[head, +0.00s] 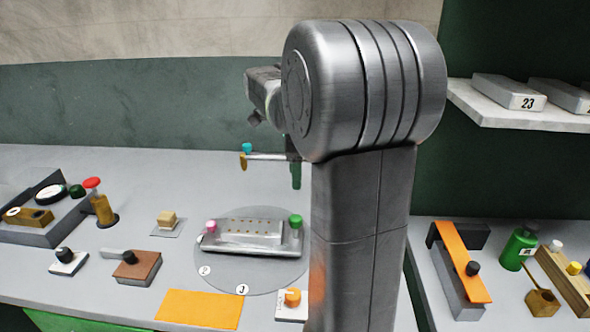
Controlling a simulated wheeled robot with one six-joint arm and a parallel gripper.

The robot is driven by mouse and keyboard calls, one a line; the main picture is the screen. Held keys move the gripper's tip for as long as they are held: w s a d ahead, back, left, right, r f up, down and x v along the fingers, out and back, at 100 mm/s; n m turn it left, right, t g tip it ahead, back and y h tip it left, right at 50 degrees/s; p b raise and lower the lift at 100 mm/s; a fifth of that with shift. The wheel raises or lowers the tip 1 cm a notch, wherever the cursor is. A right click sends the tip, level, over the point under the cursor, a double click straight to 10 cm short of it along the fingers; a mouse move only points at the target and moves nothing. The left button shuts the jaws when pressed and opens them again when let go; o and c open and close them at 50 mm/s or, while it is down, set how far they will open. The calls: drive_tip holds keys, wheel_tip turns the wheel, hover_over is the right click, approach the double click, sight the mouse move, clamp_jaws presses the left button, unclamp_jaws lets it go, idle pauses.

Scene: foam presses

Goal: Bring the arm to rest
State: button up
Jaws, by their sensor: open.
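My arm fills the centre right of the head view, with its large grey joint in front. My gripper (270,168) shows small to the left of that joint, partly hidden by it. It is open, with nothing seen between its fingers, above the back edge of a round grey turntable (225,280). The gripper is apart from the table.
A metal mould (243,236) with pink and green knobs sits on the turntable. An orange sheet (198,309) lies in front. A press with a red knob (92,183) stands left. A shelf (500,112) and side table with an orange strip (464,262) are right.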

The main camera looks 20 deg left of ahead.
sight(296, 218)
idle(0.4)
wheel_tip(296, 218, down, 14)
drive_tip(key=shift+r, duration=0.1)
idle(0.5)
drive_tip(key=shift+n+b, duration=0.3)
drive_tip(key=shift+b, duration=0.05)
drive_tip(key=n+b, duration=0.1)
drive_tip(key=n, duration=0.3)
drive_tip(key=n+b, duration=0.2)
drive_tip(key=n, duration=0.2)
drive_tip(key=n+b, duration=0.3)
drive_tip(key=n, duration=0.3)
drive_tip(key=shift+n+b, duration=0.3)
drive_tip(key=shift+b, duration=0.05)
drive_tip(key=shift+d+n+b, duration=0.1)
drive_tip(key=shift+n+b, duration=0.75)
drive_tip(key=shift+n, duration=0.55)
idle(0.4)
